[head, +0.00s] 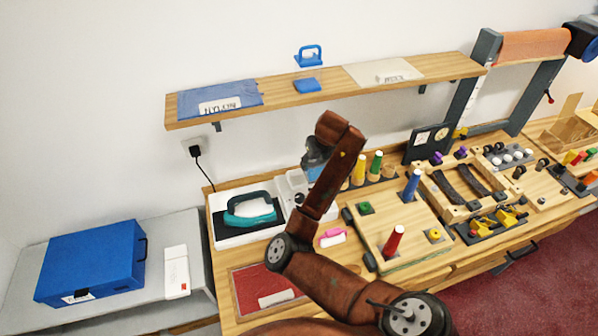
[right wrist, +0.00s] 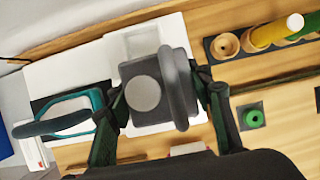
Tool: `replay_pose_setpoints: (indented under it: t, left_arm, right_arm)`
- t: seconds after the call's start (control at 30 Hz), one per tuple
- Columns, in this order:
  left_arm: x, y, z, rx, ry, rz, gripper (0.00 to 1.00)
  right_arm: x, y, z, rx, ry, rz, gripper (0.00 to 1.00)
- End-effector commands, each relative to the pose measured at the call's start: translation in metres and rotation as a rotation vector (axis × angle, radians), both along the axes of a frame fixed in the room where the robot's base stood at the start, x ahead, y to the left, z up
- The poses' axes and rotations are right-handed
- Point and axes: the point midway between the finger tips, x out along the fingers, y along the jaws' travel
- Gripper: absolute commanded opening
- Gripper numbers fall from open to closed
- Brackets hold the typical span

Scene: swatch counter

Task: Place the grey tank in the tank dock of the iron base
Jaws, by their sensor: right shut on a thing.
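The grey tank (right wrist: 146,90), with a round cap and a thick curved handle, sits between the fingers of my right gripper (right wrist: 165,105) in the right wrist view. In the head view my right gripper (head: 314,153) is largely hidden behind my own arm, above the right end of the iron base. The iron base (head: 218,201) is white, with a teal iron (head: 250,210) on its dark pad at the left. A pale recessed part, seemingly the tank dock (head: 291,185), is at its right. The tank covers part of this area in the wrist view. My left gripper does not show.
A rack with yellow and green spools (right wrist: 270,36) stands right of the base. A wooden board with upright blue and red spools (head: 393,242) is nearer. A shelf (head: 335,91) hangs above. A blue box (head: 92,262) is at the left.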

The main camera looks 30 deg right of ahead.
Motion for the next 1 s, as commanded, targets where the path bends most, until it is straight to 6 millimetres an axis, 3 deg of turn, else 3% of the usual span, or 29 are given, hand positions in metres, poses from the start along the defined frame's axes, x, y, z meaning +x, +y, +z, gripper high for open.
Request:
replay_pose_setpoints:
  t: [0.1,0.17,0.27,0.4,0.57,0.83,1.0]
  left_arm:
    - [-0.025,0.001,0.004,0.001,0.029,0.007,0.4]
    - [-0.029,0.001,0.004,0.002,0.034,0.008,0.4]
    - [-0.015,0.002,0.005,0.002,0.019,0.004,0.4]
    - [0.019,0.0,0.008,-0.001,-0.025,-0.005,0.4]
    - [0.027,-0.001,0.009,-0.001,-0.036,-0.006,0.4]
    - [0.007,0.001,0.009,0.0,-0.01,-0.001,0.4]
    - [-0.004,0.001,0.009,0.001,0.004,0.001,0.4]
  right_arm:
    - [0.032,0.005,-0.013,0.002,0.006,0.006,0.15]
    - [0.041,0.007,-0.027,0.003,0.009,0.006,0.15]
    - [0.056,0.009,-0.044,0.002,0.007,0.004,0.15]
    - [0.071,0.011,-0.06,0.001,0.005,0.004,0.15]
    - [0.077,0.013,-0.068,0.001,0.004,0.005,0.15]
    - [0.081,0.013,-0.1,0.002,0.006,0.004,0.15]
    - [0.081,0.013,-0.102,0.0,0.003,0.004,0.15]
